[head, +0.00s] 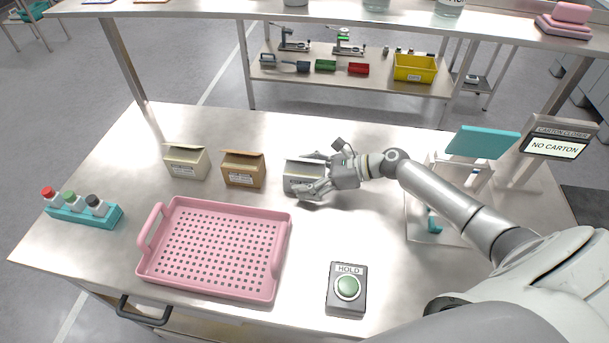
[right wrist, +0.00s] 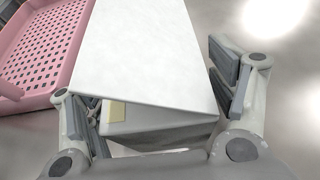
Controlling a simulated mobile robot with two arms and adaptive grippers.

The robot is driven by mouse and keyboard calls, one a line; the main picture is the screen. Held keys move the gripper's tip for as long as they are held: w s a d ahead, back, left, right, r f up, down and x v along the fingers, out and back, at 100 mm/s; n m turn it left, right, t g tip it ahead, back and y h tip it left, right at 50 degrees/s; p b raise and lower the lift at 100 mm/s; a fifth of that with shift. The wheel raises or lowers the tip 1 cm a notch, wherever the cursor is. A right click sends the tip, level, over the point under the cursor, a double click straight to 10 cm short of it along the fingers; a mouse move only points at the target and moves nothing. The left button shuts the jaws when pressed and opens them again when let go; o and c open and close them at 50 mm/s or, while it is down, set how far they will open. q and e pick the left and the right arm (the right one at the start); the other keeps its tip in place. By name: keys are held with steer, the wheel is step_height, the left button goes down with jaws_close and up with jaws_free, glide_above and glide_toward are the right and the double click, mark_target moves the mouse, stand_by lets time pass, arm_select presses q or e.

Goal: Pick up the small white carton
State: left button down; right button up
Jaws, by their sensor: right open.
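The small white carton (head: 293,179) stands on the steel table, the rightmost of three cartons in a row. My right gripper (head: 313,175) is at it from the right, with one finger at its far side and one at its near side. In the right wrist view the carton (right wrist: 150,60) lies between the spread fingers of my open right gripper (right wrist: 155,90). Its broad white flap fills the middle of that view. I cannot tell whether the fingers touch it. My left gripper is not in view.
A brown carton (head: 243,172) and a cream carton (head: 185,163) stand to the left. A pink perforated tray (head: 281,262) lies in front. A HOLD button box (head: 346,306), a teal bottle rack (head: 70,215) and a carton closer showing "NO CARTON" (head: 555,146) are also here.

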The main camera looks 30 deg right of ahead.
mark_target(305, 167)
steer(key=c, duration=1.1)
steer(key=shift+r, duration=0.15)
steer(key=shift+r, duration=0.45)
steer(key=s+r, duration=0.1)
steer(key=r, duration=0.1)
steer(key=s+a+r, duration=0.1)
steer(key=r, duration=0.2)
steer(key=s+a+r, duration=0.1)
steer(key=s+r, duration=0.1)
steer(key=shift+a+r, duration=0.15)
steer(key=shift+r, duration=0.15)
steer(key=shift+c, duration=0.2)
steer(key=s+a+r, duration=0.4)
steer(key=s, duration=0.4)
steer(key=shift+a+r, duration=0.2)
steer(key=shift+a, duration=0.2)
steer(key=o, duration=0.7)
steer(key=shift+c, duration=0.2)
steer(key=c, duration=0.9)
